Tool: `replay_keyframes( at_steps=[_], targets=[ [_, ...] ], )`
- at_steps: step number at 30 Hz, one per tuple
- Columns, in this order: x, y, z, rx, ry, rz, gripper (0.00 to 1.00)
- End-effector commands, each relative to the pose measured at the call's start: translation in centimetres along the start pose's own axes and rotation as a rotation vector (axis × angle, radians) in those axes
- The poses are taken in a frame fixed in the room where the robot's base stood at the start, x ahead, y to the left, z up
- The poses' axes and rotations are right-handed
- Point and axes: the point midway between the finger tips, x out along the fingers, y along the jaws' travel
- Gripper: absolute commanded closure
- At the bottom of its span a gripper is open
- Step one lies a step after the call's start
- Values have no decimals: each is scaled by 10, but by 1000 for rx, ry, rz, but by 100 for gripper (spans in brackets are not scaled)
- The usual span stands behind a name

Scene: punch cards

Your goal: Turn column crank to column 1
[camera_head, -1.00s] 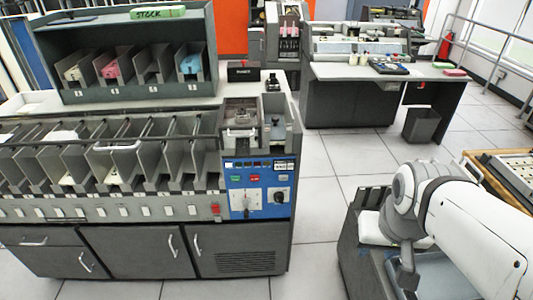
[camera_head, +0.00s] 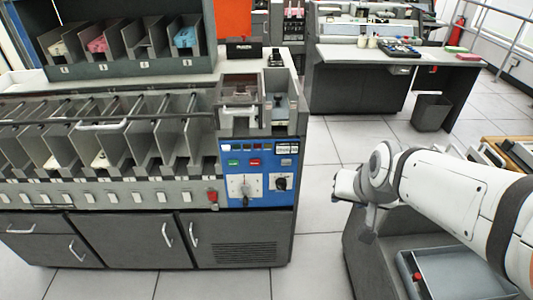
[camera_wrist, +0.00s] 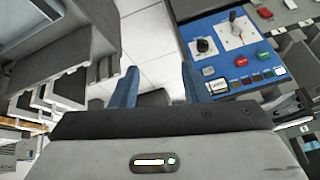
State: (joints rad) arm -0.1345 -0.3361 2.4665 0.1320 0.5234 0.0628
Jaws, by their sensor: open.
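The blue control panel (camera_head: 262,193) is on the right end of the card sorter. A small lever (camera_head: 244,187) stands on a white marked dial plate, and looks like the column crank. A black knob (camera_head: 281,184) sits right of it. In the wrist view the lever (camera_wrist: 233,17) and black knob (camera_wrist: 204,46) show at the upper right. The dial marks are too small to read. My gripper (camera_wrist: 160,84) is open and empty, its blue fingers apart from the panel. In the head view my arm is right of the sorter and the fingers are not clearly seen.
Green and red buttons (camera_head: 255,162) sit above the dials. A row of card pockets (camera_head: 95,150) runs left along the sorter. A grey tray (camera_head: 455,272) is below my arm. Open tiled floor (camera_head: 325,215) lies between sorter and arm. A desk (camera_head: 385,80) stands behind.

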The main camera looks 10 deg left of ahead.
Motion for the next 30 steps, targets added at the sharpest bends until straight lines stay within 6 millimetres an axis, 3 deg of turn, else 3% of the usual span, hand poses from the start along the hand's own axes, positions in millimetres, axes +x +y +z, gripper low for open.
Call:
replay_keyframes(
  at_steps=[1, 3, 9, 15, 21, 24, 30],
  targets=[
    [44, -13, 4, 8, 41, -34, 58],
    [77, -33, -4, 34, 114, -80, 58],
    [166, -88, -16, 124, 311, -192, 58],
    [244, -142, -12, 229, 499, -318, 58],
    [314, -186, 10, 338, 684, -415, 58],
    [340, -203, 25, 381, 770, -457, 58],
    [367, -223, 49, 436, 896, -515, 58]
  ],
)
